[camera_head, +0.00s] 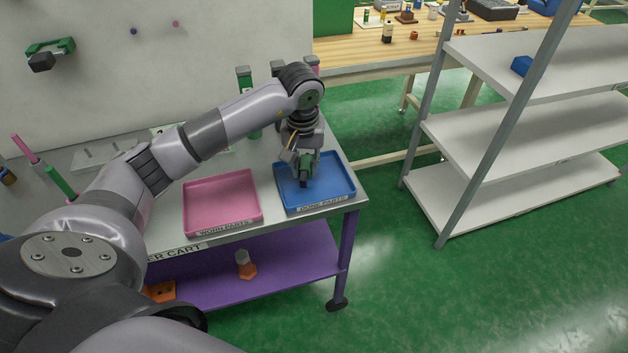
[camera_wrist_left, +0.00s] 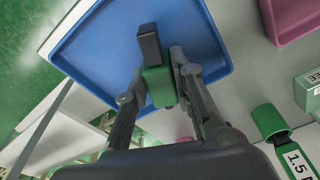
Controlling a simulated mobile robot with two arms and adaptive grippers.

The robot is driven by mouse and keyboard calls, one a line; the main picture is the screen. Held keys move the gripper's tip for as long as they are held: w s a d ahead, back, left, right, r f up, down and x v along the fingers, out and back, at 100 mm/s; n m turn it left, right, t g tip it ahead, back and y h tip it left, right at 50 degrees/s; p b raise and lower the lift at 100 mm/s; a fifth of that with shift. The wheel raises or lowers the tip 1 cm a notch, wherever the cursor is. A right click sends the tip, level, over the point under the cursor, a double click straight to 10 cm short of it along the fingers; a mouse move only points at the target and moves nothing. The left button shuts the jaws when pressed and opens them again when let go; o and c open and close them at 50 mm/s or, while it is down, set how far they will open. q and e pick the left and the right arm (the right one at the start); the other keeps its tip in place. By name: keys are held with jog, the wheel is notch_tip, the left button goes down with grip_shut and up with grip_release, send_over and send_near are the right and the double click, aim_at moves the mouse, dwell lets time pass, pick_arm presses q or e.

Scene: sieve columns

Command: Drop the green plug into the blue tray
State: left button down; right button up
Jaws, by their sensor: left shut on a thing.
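The green plug (camera_wrist_left: 160,86), with a dark grey end (camera_wrist_left: 149,43), is held between the fingers of my left gripper (camera_wrist_left: 158,84). In the head view the left gripper (camera_head: 304,170) is over the blue tray (camera_head: 345,190), and the plug's dark end points down into it. I cannot tell whether the plug touches the tray floor. The blue tray, labelled "DONE PARTS", sits at the right end of the cart top and also shows in the left wrist view (camera_wrist_left: 90,50). No other part lies in the visible area of the tray. My right gripper is not in view.
A pink tray (camera_head: 222,200) labelled "WORN PARTS" stands left of the blue tray. Green-topped columns (camera_head: 244,78) stand behind, beside my arm. A grey shelf rack (camera_head: 510,130) is at the right, with green floor between it and the cart.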

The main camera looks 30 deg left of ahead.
pick_arm(q)
jog(key=shift+f, duration=0.55)
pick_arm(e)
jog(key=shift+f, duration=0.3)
pick_arm(q)
jog(key=c, duration=1.3)
grip_release()
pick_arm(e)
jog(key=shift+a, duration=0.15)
pick_arm(q)
notch_tip(320, 180, up, 12)
jog(key=s, duration=0.1)
jog(key=shift+s+d, duration=0.15)
jog(key=shift+d, duration=0.2)
jog(key=shift+s+f, duration=0.1)
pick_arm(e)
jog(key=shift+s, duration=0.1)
